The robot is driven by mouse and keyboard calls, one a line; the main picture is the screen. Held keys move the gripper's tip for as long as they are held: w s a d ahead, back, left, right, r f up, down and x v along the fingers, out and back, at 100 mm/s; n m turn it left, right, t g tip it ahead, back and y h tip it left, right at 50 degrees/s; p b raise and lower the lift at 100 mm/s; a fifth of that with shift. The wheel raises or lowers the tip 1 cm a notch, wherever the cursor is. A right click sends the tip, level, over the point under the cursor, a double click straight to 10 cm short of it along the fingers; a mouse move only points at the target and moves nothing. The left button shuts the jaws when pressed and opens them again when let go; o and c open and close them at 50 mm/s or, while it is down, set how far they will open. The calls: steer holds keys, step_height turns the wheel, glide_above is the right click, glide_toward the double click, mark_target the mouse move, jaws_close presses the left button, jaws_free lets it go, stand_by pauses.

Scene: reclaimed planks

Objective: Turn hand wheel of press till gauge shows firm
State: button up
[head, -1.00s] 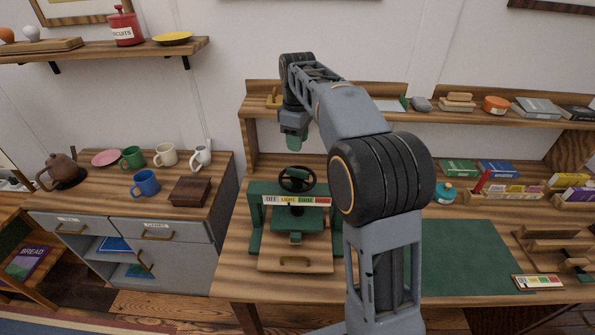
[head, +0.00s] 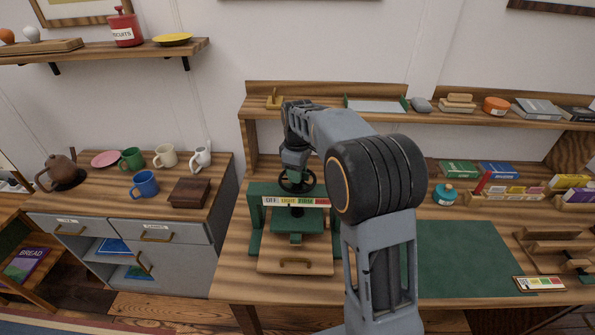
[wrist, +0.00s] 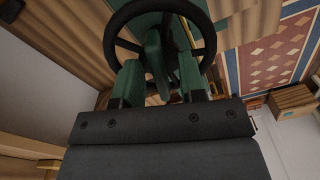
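The green press (head: 256,235) stands on the workbench, with its dark hand wheel (head: 309,184) on top. A gauge strip (head: 296,201) across its front reads OFF, LIGHT, FIRM and has a red end; its pointer is too small to read. My gripper (head: 296,172) points down right at the wheel and hides part of it. In the wrist view, the two green fingers of my gripper (wrist: 160,82) are apart, and the black wheel rim (wrist: 113,30) curves around beyond them. A green part of the press shows between the fingers; I cannot tell whether they touch anything.
A green mat (head: 460,258) lies to the right on the bench, with a small coloured card (head: 539,283) by its corner. A shelf (head: 250,104) runs behind the press. Mugs and a brown box (head: 189,191) stand on the cabinet at left.

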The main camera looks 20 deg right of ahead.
jaws_close()
steer(key=shift+m, duration=0.4)
steer(key=m+p, duration=0.1)
steer(key=m, duration=0.2)
steer(key=shift+r+m, duration=0.1)
steer(key=shift+m, duration=0.3)
steer(key=m+p, duration=0.1)
steer(key=m, duration=0.4)
steer(key=shift+m, duration=0.3)
stand_by(0.4)
jaws_free()
